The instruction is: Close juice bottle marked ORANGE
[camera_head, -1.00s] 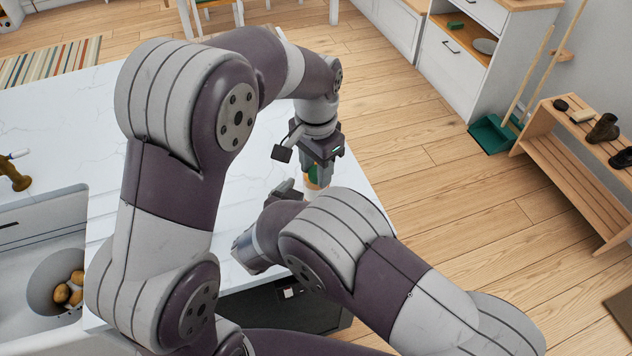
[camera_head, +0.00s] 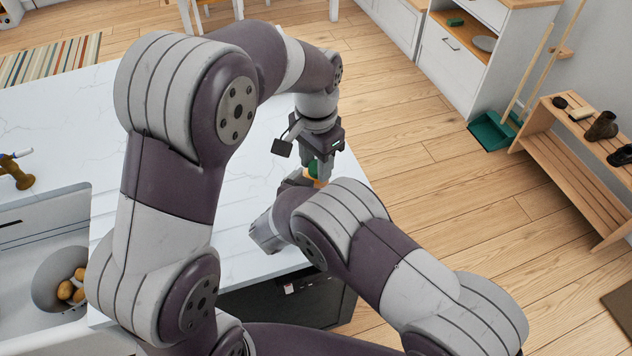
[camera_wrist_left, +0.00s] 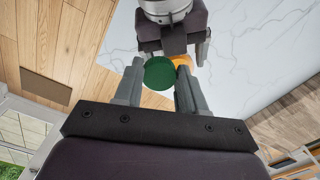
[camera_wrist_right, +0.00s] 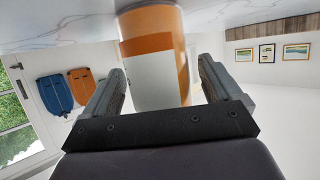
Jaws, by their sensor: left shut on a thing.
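My left gripper (camera_head: 317,170) points down from above and is shut on a green cap (camera_wrist_left: 160,73). The cap (camera_head: 313,169) also shows between its fingers in the head view. An orange and white juice bottle (camera_wrist_right: 153,60) is just below the cap; a bit of its orange part shows beside the cap in the left wrist view (camera_wrist_left: 182,61). I cannot tell whether the cap touches the bottle. My right gripper (camera_wrist_right: 162,68) is open, with its fingers on either side of the bottle. No lettering is readable, and my right arm hides most of the bottle in the head view.
The white marble counter (camera_head: 240,190) is clear around the bottle, which is near its right edge. A sink with potatoes (camera_head: 70,290) is at the left. A wooden rack with shoes (camera_head: 570,160) and a green dustpan (camera_head: 491,130) stand on the floor at the right.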

